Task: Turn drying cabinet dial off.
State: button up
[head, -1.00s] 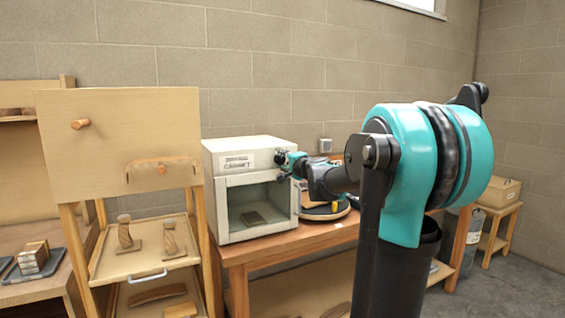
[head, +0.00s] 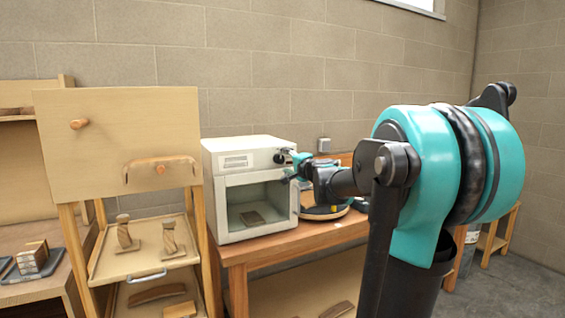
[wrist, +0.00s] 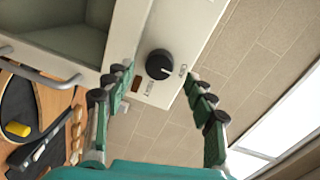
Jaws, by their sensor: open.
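The drying cabinet (head: 218,208) is a white box with a windowed front door, standing on the wooden bench. Its round black dial (wrist: 159,64) sits on the white control panel in the wrist view, with small markings around it too small to read. In the head view the dial (head: 279,157) shows at the cabinet's upper right front. My gripper (wrist: 156,77) is open, with one finger to each side of the dial in the wrist picture. The fingers appear apart from the dial. In the head view my gripper (head: 289,166) is just in front of the panel.
The door handle (wrist: 40,64) lies left of my fingers in the wrist view. A round tray (head: 325,212) with items is right of the cabinet. A wooden rack (head: 120,130) stands close on the left.

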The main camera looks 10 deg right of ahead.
jog(key=shift+v, duration=2.3)
jog(key=s+a+f+n+g+y, duration=0.1)
jog(key=s+a+f+n+g, duration=0.1)
jog(key=s+a+f+n, duration=0.3)
jog(key=s+a+f+n+g, duration=0.1)
jog(key=s+f+g, duration=0.15)
jog(key=f, duration=0.45)
jog(key=s+d+f+n+g+h, duration=0.1)
jog(key=s+f+n+g+h, duration=0.3)
jog(key=s+f, duration=1.3)
jog(key=s+d+f+n+g+h, duration=0.2)
jog(key=s+d+f, duration=0.4)
jog(key=s+f, duration=0.3)
jog(key=shift+d+f+g, duration=0.35)
jog(key=shift+f+g, duration=0.25)
jog(key=shift+g, duration=0.25)
jog(key=shift+s, duration=0.1)
